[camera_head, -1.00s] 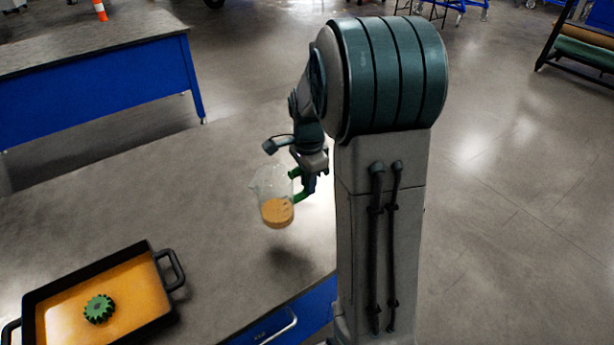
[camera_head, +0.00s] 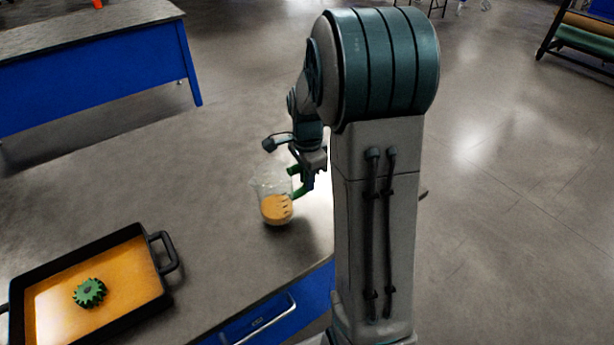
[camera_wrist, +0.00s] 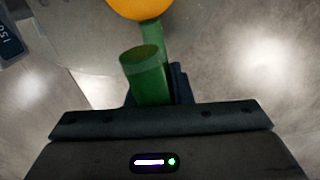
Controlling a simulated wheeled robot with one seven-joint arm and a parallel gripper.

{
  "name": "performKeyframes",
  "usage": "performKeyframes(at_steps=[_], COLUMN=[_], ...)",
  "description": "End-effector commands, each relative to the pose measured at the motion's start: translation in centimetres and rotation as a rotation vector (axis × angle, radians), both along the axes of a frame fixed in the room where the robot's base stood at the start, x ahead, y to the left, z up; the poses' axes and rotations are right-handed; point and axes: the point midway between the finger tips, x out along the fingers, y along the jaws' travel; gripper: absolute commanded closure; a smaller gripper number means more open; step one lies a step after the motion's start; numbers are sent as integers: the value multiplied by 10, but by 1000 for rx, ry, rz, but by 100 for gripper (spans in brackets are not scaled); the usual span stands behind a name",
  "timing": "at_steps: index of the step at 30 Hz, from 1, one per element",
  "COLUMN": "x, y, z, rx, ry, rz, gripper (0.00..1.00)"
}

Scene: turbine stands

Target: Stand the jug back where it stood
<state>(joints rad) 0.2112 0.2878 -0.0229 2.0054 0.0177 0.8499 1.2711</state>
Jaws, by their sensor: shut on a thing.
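The jug (camera_head: 272,184) is clear, with orange liquid in its lower part and a green handle. In the head view it is upright, at or just above the grey worktop near its front right edge; I cannot tell whether its base touches. My gripper (camera_head: 306,182) is shut on the green handle, on the jug's right side. In the wrist view the green handle (camera_wrist: 146,75) stands at my gripper, and the orange liquid (camera_wrist: 140,8) shows at the top edge. My fingertips are mostly hidden there.
A black tray (camera_head: 168,290) with orange liquid and a green gear (camera_head: 90,292) lies at the worktop's front left. The worktop (camera_head: 170,190) between tray and jug is clear. A blue-sided bench (camera_head: 100,85) stands behind. A dark display (camera_wrist: 10,42) shows at the wrist view's left edge.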

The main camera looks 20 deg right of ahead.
Motion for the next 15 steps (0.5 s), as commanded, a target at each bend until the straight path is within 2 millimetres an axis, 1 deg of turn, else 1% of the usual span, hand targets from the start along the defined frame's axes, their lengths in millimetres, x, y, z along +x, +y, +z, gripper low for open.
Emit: performKeyframes(at_steps=[15], x=[0], y=[0], z=[-11], rx=[0], ry=[0], rz=[0], gripper=[100])
